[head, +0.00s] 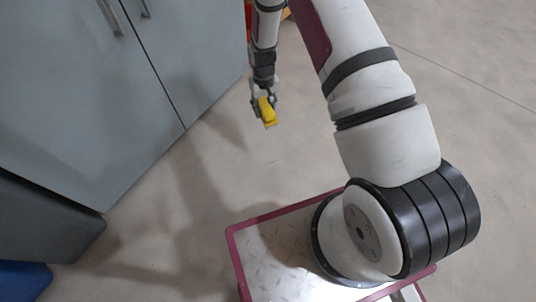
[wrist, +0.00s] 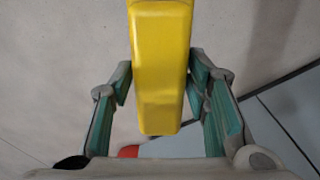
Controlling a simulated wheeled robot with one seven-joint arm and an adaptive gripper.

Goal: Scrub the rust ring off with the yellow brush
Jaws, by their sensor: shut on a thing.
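The yellow brush (head: 267,112) is held in my gripper (head: 263,102) in the head view, above the bare floor. In the wrist view the yellow brush (wrist: 161,70) lies between the green-padded fingers of my gripper (wrist: 160,85), which is shut on it. Its top end runs out of that picture, and no bristles show. I do not see a rust ring in either view.
A grey cabinet (head: 90,100) with metal handles stands at the left in the head view. A blue object (head: 24,280) sits at the lower left. A small red and orange thing (head: 286,13) shows behind my arm. The concrete floor (head: 225,170) around the gripper is clear.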

